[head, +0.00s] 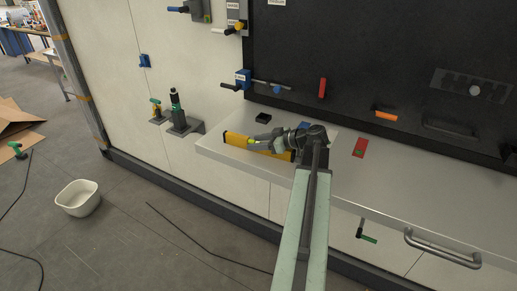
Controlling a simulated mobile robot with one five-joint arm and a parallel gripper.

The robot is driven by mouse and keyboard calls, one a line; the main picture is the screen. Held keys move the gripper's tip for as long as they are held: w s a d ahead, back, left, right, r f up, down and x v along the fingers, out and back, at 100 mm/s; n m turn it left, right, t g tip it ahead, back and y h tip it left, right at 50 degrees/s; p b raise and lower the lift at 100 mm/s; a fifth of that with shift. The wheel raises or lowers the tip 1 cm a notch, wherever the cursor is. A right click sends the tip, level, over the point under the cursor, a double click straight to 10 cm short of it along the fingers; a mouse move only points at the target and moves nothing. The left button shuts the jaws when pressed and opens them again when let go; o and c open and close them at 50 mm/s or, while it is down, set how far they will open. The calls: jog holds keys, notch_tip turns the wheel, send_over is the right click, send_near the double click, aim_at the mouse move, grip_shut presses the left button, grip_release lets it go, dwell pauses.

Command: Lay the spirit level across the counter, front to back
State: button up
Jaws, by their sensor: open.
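The yellow spirit level (236,139) lies on the left end of the grey counter (215,146). It runs roughly along the counter's length, about parallel to the front edge. A small green-yellow spot shows on it beside my fingertips. My gripper (254,146) is open and reaches leftward over the level's middle.
A small black block (264,117) and a red piece (360,147) lie on the counter behind and right of the level. A black panel (400,60) with handles rises behind. A white bin (77,198) stands on the floor. The counter's right part is mostly clear.

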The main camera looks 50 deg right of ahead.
grip_shut()
jog(key=shift+r, duration=0.1)
